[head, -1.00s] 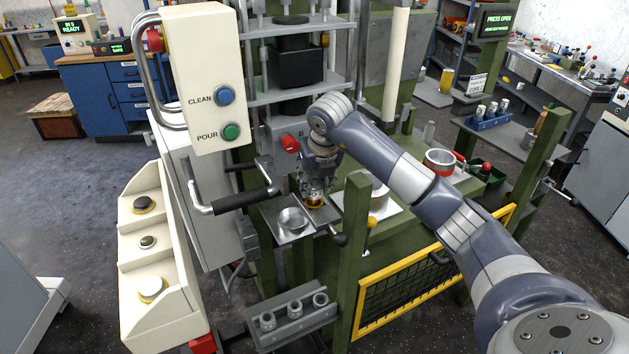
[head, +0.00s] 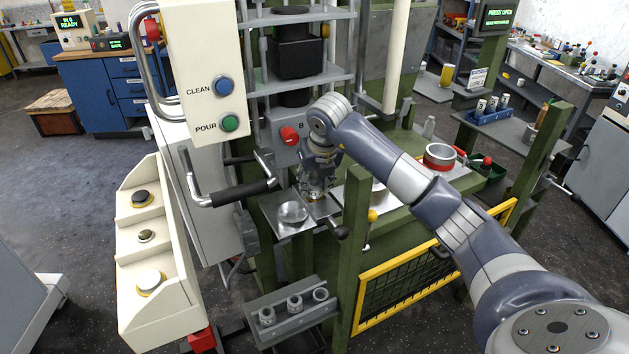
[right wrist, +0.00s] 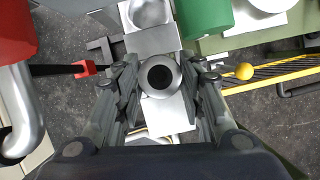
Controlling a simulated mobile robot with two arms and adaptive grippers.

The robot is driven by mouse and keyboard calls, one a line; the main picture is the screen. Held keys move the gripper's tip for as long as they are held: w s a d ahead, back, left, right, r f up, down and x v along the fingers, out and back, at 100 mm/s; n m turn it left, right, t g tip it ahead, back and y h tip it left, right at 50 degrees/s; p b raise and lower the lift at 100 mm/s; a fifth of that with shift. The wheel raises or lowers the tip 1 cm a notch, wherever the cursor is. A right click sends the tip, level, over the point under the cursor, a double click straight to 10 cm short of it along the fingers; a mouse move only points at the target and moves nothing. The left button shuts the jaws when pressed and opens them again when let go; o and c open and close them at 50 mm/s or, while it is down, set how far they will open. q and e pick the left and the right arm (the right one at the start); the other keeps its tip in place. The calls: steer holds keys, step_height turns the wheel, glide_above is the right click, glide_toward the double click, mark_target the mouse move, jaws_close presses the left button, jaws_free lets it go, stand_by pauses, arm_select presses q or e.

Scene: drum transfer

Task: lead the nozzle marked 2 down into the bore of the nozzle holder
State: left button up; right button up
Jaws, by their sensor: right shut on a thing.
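My right gripper (head: 318,192) is shut on a nozzle at the machine's front, fingertips just above a flat metal plate (head: 283,231). In the right wrist view the nozzle (right wrist: 173,88) is a round grey piece with a dark round opening, between the two fingers (right wrist: 162,78). Its mark 2 cannot be read. The bore of the holder is hidden beneath the nozzle and fingers, so I cannot tell whether the nozzle has entered it. A shallow round metal dish (head: 292,213) is on the plate left of the gripper. My left gripper is not in view.
A black-gripped handle (head: 240,192) is left of the gripper, a red knob (head: 290,134) above it. A black ball lever (head: 340,232) and a green post (head: 352,265) stand close on the right. A grey rack (head: 293,318) with three round pieces is below.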

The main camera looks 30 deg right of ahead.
steer(key=o, duration=1.2)
steer(key=shift+r, duration=0.1)
steer(key=v, duration=1.2)
steer(key=shift+s, duration=0.1)
